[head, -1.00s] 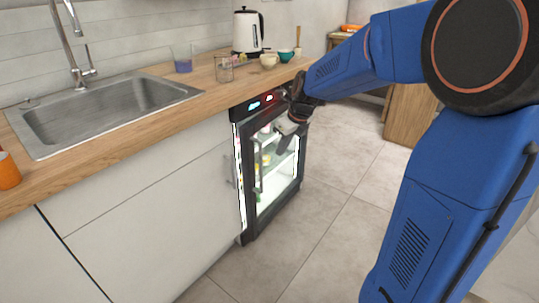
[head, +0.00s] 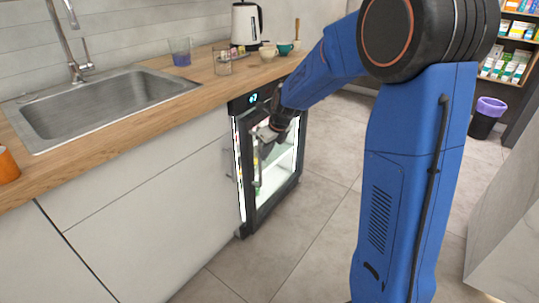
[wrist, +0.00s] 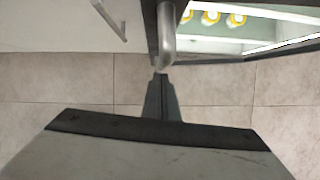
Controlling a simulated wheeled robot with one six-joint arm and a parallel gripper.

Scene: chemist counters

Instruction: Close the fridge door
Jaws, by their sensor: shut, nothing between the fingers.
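The fridge (head: 240,104) stands under the wooden counter and has a lit interior. Its black-framed glass door (head: 249,215) looks slightly ajar, with a bright strip along its left side. The door's upright grey handle (head: 257,172) is near that left side; its bent end also shows in the wrist view (wrist: 167,42). My gripper (head: 265,142) is in front of the upper part of the door, by the handle. In the wrist view my gripper (wrist: 160,82) is shut and empty, its tips close to the handle. Whether they touch it I cannot tell.
A white cabinet (head: 140,210) adjoins the fridge on the left; its handle (wrist: 109,20) shows in the wrist view. A sink (head: 110,100), glasses, cups and a kettle (head: 246,25) are on the counter. The tiled floor (head: 310,225) before the fridge is clear. A bin (head: 487,118) stands far right.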

